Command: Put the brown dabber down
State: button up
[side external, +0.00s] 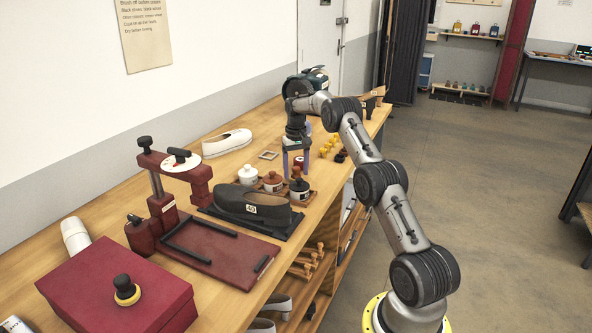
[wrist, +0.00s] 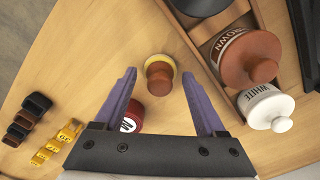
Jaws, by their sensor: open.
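The brown dabber (wrist: 159,75), a brown knob on a round yellow-rimmed base, stands upright on the wooden table in the wrist view. My gripper (wrist: 159,74) is open, with one purple finger on each side of the dabber in that view and gaps between. I cannot tell the fingertips' height above the table.
A wooden tray beside the gripper holds a brown jar (wrist: 247,57), a white jar (wrist: 266,103) and a black jar (side external: 298,187). A red tin (wrist: 131,116) is close to the left finger. Yellow numbered markers (wrist: 56,143) and dark blocks (wrist: 28,117) lie left. A black shoe (side external: 250,205) stands in front.

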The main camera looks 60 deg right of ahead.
notch_tip(320, 180, up, 12)
jog(key=s+a+r+n+t, duration=0.1)
jog(key=s+a+r, duration=0.1)
jog(key=a+r, duration=0.45)
jog(key=s+a+r+n+t+h, duration=0.15)
jog(key=a+r, duration=0.25)
jog(key=a, duration=0.6)
jog(key=s+a+r+n+y, duration=0.1)
jog(key=a+r+n, duration=0.1)
jog(key=a+r, duration=0.5)
jog(key=s+a+f+n+t, duration=0.2)
jog(key=s+a+f, duration=0.1)
jog(key=s+a, duration=0.95)
jog(key=s+a+f+n, duration=0.1)
jog(key=s+a+f, duration=0.2)
jog(key=s+f, duration=0.1)
jog(key=s+a+f+n+t, duration=0.1)
jog(key=s+a+f, duration=0.2)
jog(key=s, duration=0.4)
jog(key=shift+f, duration=0.45)
